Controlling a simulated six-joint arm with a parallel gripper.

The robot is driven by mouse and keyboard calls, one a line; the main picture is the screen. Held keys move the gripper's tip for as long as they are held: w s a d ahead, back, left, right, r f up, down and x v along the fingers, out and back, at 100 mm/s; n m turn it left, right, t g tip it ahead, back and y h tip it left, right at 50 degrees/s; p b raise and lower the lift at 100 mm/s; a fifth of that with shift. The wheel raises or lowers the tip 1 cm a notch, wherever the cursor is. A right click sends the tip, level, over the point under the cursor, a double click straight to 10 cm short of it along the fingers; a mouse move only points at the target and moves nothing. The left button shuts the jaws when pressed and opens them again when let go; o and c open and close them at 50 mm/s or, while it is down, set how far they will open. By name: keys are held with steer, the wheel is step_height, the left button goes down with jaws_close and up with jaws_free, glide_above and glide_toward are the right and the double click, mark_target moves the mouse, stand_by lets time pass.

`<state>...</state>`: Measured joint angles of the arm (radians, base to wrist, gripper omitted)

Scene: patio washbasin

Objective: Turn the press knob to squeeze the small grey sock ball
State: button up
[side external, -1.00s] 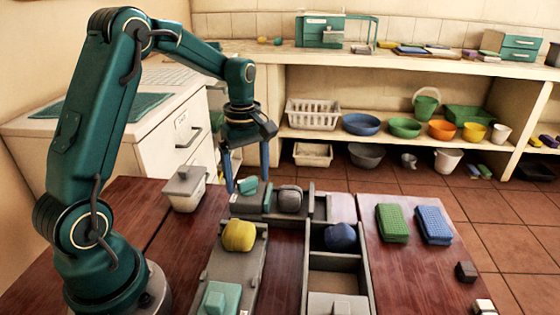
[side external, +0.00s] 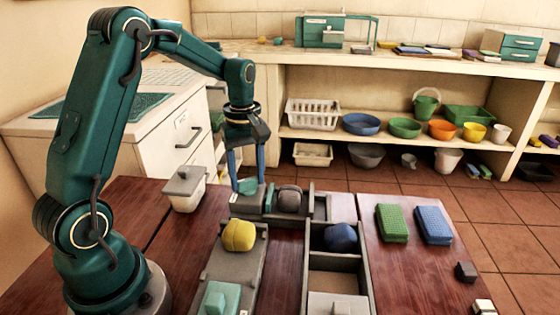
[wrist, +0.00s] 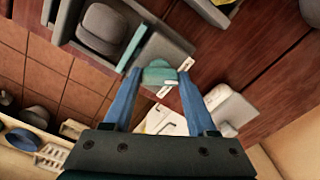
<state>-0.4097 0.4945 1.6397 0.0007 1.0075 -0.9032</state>
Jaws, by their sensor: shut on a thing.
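The small grey sock ball (side external: 290,198) sits in the dark grey press tray (side external: 320,207) at the back of the table. It also shows in the wrist view (wrist: 102,28), close beside an upright teal plate (wrist: 133,46). The teal press knob (side external: 249,187) is on the left end of that press; it also shows in the wrist view (wrist: 159,73). My gripper (side external: 248,184) points down with its blue fingers on either side of the knob, shut on it. In the wrist view my gripper (wrist: 159,75) has the knob between its fingertips.
A dark blue ball (side external: 340,237) sits in a grey tray to the right. A lidded pot (side external: 185,189) stands left of my gripper. Green (side external: 392,223) and blue (side external: 433,225) sponges lie right.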

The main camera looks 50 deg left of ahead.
mark_target(246, 179)
steer(key=m, duration=1.3)
steer(key=shift+s+a+m, duration=0.1)
steer(key=shift+m, duration=2.4)
steer(key=o, duration=1.4)
steer(key=shift+c, duration=0.2)
steer(key=shift+r, duration=2.6)
